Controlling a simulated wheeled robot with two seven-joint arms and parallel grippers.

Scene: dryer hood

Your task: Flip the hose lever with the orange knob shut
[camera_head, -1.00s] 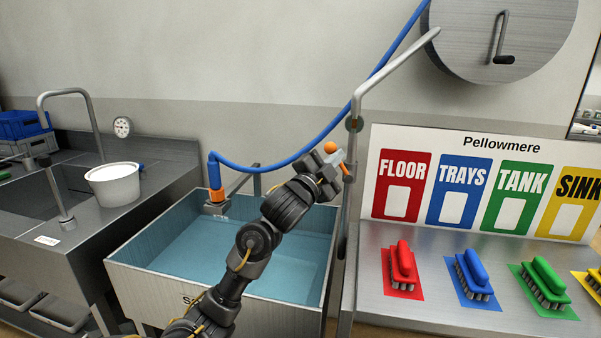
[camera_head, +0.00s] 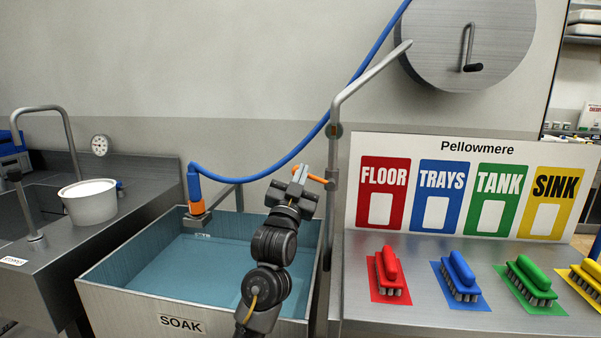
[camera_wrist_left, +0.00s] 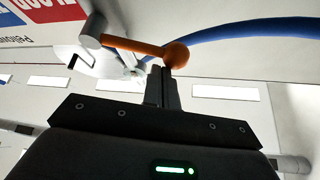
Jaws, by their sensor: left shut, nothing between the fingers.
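The orange lever (camera_head: 317,179) reaches left from the upright metal pipe (camera_head: 331,207) at the tank's right side, tilted slightly up. Its round orange knob is mostly hidden behind my left gripper (camera_head: 300,172) in the head view. In the left wrist view the orange lever (camera_wrist_left: 135,45) runs from a grey pivot to the orange knob (camera_wrist_left: 176,54). My left gripper (camera_wrist_left: 164,75) is shut and empty, with its fingertips right at the knob; I cannot tell if they touch. My right gripper is not in view.
The blue hose (camera_head: 265,174) hangs behind the gripper and ends at the soak tank (camera_head: 135,317). A white bucket (camera_head: 90,205) stands on the left counter. Several coloured brushes, including a red one (camera_head: 389,270), lie on the right counter below the sign board (camera_head: 460,148).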

